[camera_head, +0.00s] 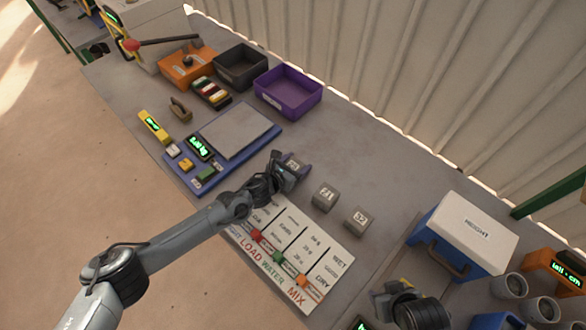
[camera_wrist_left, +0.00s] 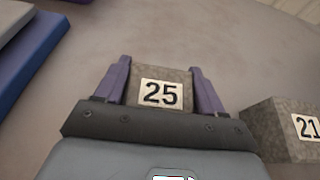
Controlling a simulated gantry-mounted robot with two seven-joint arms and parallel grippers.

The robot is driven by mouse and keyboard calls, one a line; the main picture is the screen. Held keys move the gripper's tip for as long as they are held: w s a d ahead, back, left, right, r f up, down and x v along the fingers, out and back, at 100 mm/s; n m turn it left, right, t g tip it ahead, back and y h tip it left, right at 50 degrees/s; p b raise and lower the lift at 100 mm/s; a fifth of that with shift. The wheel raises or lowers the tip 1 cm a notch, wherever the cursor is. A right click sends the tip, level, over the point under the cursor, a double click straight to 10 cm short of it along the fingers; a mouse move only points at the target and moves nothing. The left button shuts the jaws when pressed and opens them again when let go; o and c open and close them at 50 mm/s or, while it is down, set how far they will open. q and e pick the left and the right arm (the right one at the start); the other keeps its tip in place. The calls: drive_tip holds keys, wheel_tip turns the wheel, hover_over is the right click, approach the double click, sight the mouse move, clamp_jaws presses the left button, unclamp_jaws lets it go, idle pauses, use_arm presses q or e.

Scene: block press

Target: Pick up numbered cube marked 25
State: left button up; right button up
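I cannot tell whether the cube is off the table. My right gripper (camera_head: 405,302) is at the lower right, partly hidden, and its fingers do not show clearly.
A cube marked 21 (camera_head: 325,197) and a cube marked 32 (camera_head: 357,222) stand to the right. The blue scale (camera_head: 190,172) lies left. A labelled board (camera_head: 318,268) lies in front. A purple bin (camera_head: 288,90) is behind. A blue-and-white box (camera_head: 462,235) stands right.

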use_arm(q)
drive_tip(key=c, duration=0.7)
drive_tip(key=shift+o, duration=0.2)
drive_tip(key=shift+r, duration=0.1)
